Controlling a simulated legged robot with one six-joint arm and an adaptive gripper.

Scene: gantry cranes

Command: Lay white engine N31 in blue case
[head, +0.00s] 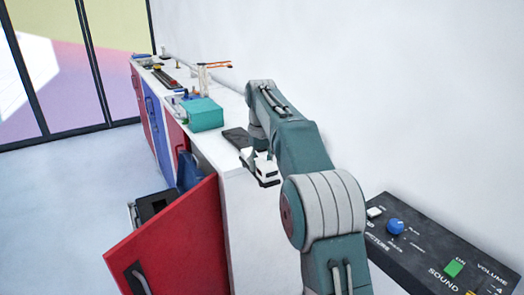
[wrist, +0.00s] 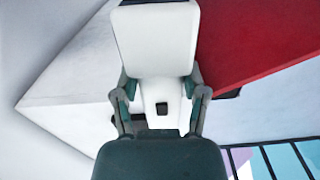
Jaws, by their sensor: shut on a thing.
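A white engine (wrist: 155,40) is held between the fingers of my gripper (wrist: 162,100), filling the upper middle of the wrist view. In the head view the white engine (head: 262,166), with dark parts along its underside, shows at the end of my arm, near the white cabinet's near end. My gripper is shut on it, and its fingers are hard to make out there. A blue panel or lid (head: 190,168) stands behind the open red door, beside a dark recess. I cannot tell for sure that it belongs to the blue case. No number is readable on the engine.
The red door (head: 165,245) stands open in front of the white cabinet (head: 255,220). A teal box (head: 205,114) and several small items stand on the cabinet's top. A dark control panel (head: 430,245) lies at the lower right. The floor at left is clear.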

